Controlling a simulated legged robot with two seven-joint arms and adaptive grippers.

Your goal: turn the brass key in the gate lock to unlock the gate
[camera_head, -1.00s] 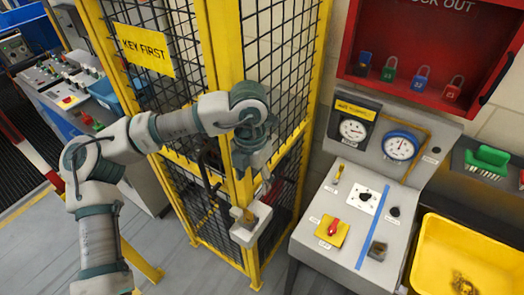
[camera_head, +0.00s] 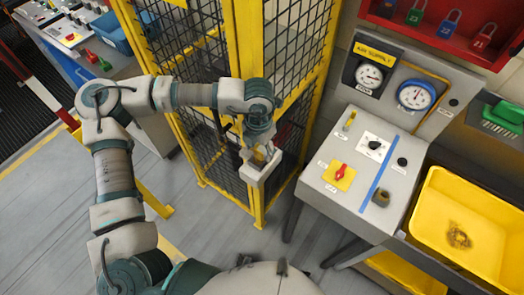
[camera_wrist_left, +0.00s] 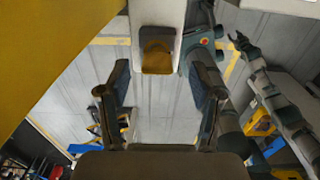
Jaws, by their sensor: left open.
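The gate lock (camera_head: 256,176) is a pale box on the yellow gate post, low in the head view. The brass key (camera_wrist_left: 157,52) shows in the wrist view as a brownish-yellow block on the lock's pale face (camera_wrist_left: 158,15). My left gripper (camera_head: 259,147) is just above the lock and partly hides the key in the head view. In the wrist view its two dark fingers (camera_wrist_left: 158,92) are spread apart, with the key ahead between them and not visibly touched. My right gripper (camera_wrist_left: 237,42) appears small in the wrist view; its jaw gap is unclear.
The yellow-framed mesh gate (camera_head: 250,45) stands behind my left arm. A grey control panel (camera_head: 335,205) with gauges and a red switch stands right of the lock. A yellow bin (camera_head: 425,225) is farther right. Grey floor (camera_head: 225,235) lies open in front.

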